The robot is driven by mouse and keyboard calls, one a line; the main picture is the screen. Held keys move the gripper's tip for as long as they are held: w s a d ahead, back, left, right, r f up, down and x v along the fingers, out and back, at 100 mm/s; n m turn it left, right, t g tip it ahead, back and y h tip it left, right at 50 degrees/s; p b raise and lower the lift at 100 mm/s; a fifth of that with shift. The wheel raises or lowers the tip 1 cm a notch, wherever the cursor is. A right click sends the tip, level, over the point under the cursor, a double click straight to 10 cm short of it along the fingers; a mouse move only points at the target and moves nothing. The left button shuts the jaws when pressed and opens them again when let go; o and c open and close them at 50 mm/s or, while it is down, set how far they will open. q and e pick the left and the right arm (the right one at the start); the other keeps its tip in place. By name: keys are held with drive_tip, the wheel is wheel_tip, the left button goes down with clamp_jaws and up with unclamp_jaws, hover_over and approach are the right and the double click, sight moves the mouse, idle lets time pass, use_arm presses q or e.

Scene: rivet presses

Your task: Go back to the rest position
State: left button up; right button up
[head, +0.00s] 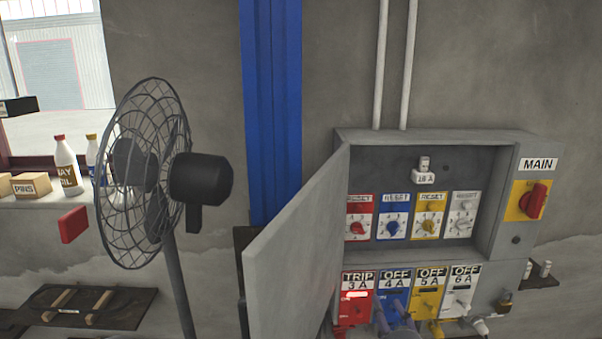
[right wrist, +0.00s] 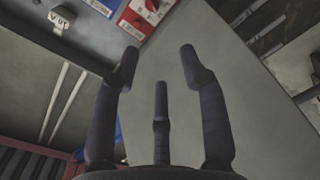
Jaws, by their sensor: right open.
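My left gripper is not in view.
Reset dials, including a yellow one (head: 428,226), sit inside the cabinet. Below are the red TRIP breaker (head: 357,305) and several OFF breakers. A red MAIN switch (head: 535,201) is at right. A fan (head: 200,180) stands left of the door, near a ledge with bottles (head: 66,165).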

drive_tip(key=a+f+m+g+y+b, duration=0.15)
drive_tip(key=f+m+g+b, duration=0.25)
drive_tip(key=f, duration=1.5)
drive_tip(key=a+f+m+g+b, duration=0.2)
drive_tip(key=f+m+g+b, duration=0.2)
drive_tip(key=f, duration=1.4)
use_arm(q)
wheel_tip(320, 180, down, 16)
drive_tip(key=b, duration=0.7)
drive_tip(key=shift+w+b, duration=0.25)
drive_tip(key=shift+b, duration=0.05)
use_arm(e)
drive_tip(key=s+a+f+m+g, duration=0.1)
drive_tip(key=s+f+m+g, duration=0.2)
drive_tip(key=s+f, duration=0.3)
drive_tip(key=s+a+f+m+g+y, duration=0.1)
drive_tip(key=s+f+m+g, duration=0.2)
drive_tip(key=s+f, duration=0.4)
drive_tip(key=s+a+f+m+g, duration=0.2)
drive_tip(key=s+f, duration=0.4)
drive_tip(key=f, duration=1.1)
drive_tip(key=shift+s+f+m+g, duration=0.3)
drive_tip(key=shift+f+m+g, duration=0.1)
drive_tip(key=shift+m+g, duration=0.25)
drive_tip(key=shift+y, duration=0.25)
